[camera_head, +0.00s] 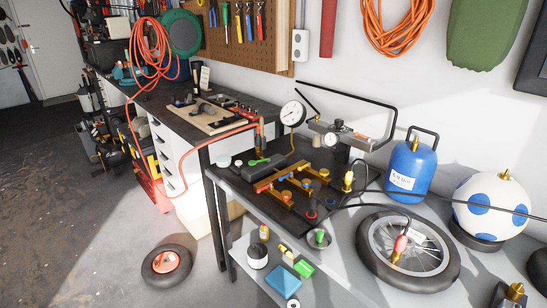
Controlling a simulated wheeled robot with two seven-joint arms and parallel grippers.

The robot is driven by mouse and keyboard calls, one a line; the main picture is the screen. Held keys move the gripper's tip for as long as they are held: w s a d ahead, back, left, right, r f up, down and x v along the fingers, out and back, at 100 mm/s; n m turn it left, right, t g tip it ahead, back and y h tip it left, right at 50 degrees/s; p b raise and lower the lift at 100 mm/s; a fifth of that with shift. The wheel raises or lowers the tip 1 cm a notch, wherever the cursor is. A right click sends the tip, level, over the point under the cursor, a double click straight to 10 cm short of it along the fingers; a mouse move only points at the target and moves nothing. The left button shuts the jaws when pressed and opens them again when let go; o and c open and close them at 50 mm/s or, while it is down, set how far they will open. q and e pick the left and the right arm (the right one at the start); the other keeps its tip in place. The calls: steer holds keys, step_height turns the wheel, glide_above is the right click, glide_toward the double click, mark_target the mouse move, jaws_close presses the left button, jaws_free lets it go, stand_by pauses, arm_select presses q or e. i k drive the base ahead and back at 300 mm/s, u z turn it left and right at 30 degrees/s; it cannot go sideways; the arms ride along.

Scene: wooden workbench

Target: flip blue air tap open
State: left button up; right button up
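A brass manifold (283,178) with several small coloured taps lies on a dark mat on the grey bench. A small bluish part (330,201) shows at its right front, near a red fitting (310,213); it may be the blue air tap, but it is too small to tell its handle position. Neither of my grippers is in the head view.
A black hose (455,207) crosses above the wheel. A pressure gauge (292,114) stands behind the manifold.

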mark_target(280, 179)
steer(key=z, duration=0.1)
steer(key=i, duration=0.45)
steer(key=u, duration=1.45)
steer(key=i, duration=1.8)
steer(key=z, duration=4.05)
